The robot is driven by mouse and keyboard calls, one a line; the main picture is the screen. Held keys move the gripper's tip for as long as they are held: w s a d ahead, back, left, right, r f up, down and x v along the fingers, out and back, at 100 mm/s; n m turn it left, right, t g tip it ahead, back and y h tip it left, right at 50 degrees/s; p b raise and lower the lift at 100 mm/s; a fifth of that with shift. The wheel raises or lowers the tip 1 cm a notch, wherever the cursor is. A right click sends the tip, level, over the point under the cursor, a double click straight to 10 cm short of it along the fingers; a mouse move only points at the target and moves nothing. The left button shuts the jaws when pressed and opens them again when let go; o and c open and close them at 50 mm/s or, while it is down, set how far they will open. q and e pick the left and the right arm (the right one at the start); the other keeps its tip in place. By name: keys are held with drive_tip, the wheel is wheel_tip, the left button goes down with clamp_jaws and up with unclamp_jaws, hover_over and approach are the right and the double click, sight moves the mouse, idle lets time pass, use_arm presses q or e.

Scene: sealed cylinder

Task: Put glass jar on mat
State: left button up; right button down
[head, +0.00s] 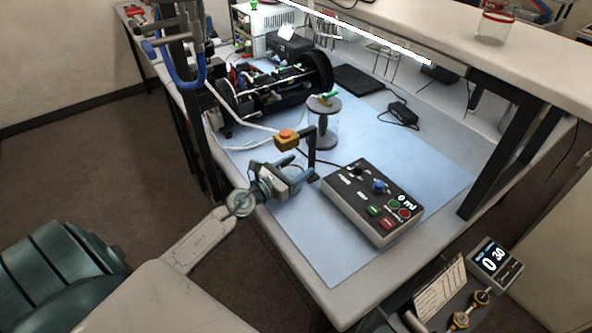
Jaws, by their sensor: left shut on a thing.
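A clear glass jar (495,27) with a red band round its top stands on the raised white shelf at the upper right. The pale blue mat (345,262) covers much of the table. A clear cylinder (324,122) with grey round ends and a green-yellow piece on top stands upright on the mat. My left gripper (300,175) is low over the mat's left edge, in front of the cylinder and far from the jar. It appears shut on the foot of a black post (311,148) beside a yellow-orange block (287,138); the grip is partly hidden. My right gripper is out of view.
A control box (372,203) with knobs and buttons sits on the mat right of my left gripper. Black machinery (270,92) and cables fill the back left. A black shelf support (500,145) stands at right. The mat's front part is clear.

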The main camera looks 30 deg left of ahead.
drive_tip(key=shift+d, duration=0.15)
use_arm(q)
drive_tip(key=o, duration=1.1)
drive_tip(key=shift+f, duration=0.1)
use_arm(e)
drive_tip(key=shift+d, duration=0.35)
use_arm(q)
drive_tip(key=shift+s, duration=0.15)
drive_tip(key=b+v, duration=0.4)
drive_tip(key=v, duration=0.5)
drive_tip(key=shift+s+a+f, duration=0.1)
drive_tip(key=shift+s+f, duration=0.05)
drive_tip(key=shift+s, duration=0.05)
drive_tip(key=shift+r+b+v, duration=0.2)
drive_tip(key=shift+b+v, duration=0.65)
drive_tip(key=shift+v, duration=0.2)
drive_tip(key=shift+s+r, duration=0.1)
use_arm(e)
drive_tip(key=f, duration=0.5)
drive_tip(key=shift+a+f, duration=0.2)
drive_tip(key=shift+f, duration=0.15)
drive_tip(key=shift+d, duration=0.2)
